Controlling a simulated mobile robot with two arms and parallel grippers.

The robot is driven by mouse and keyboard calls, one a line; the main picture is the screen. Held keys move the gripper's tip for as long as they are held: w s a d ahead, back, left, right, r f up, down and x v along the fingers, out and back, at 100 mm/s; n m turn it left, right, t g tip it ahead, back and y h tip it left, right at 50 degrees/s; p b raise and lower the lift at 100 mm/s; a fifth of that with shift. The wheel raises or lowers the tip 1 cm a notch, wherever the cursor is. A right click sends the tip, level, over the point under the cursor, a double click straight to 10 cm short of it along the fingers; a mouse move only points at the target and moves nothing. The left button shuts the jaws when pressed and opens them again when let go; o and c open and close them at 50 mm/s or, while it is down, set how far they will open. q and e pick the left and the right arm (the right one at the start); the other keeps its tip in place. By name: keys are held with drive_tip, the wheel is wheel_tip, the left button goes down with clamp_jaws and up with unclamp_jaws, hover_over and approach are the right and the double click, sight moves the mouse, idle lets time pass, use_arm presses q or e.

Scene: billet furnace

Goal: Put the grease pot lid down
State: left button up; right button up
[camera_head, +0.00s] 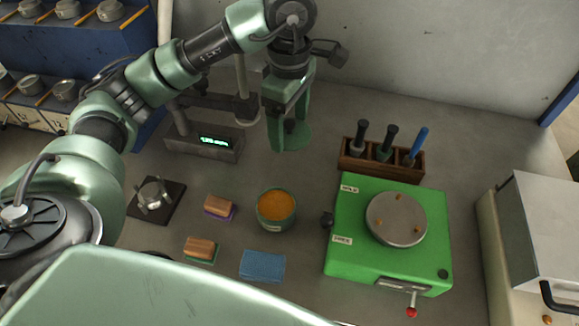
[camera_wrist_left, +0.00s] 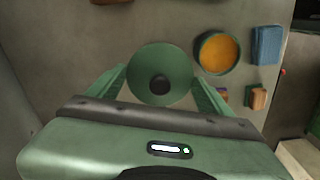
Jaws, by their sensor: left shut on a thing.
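The grease pot lid (camera_wrist_left: 160,75) is a round green disc with a dark knob. My left gripper (camera_wrist_left: 160,84) is shut on it, with a finger at each side. In the head view the lid (camera_head: 292,137) shows below my left gripper (camera_head: 290,115), at the back of the bench. I cannot tell whether the lid touches the bench top. The grease pot (camera_head: 276,209) stands open in front of it, full of orange grease; it also shows in the wrist view (camera_wrist_left: 217,53). My right gripper is not in view.
A gauge with a lit display (camera_head: 214,141) stands left of the lid. A wooden rack (camera_head: 381,160) with handled tools and a green machine (camera_head: 388,262) are to the right. Brushes (camera_head: 201,249) and a blue cloth (camera_head: 262,266) lie in front. Bench between lid and rack is clear.

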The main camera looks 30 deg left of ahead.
sight(290, 174)
use_arm(q)
wheel_tip(290, 174, down, 13)
drive_tip(key=shift+f+p, duration=0.2)
drive_tip(key=shift+p, duration=0.95)
drive_tip(key=shift+f, duration=0.25)
drive_tip(key=o, duration=1.3)
drive_tip(key=shift+r, duration=0.15)
wheel_tip(290, 174, up, 12)
drive_tip(key=b, duration=0.3)
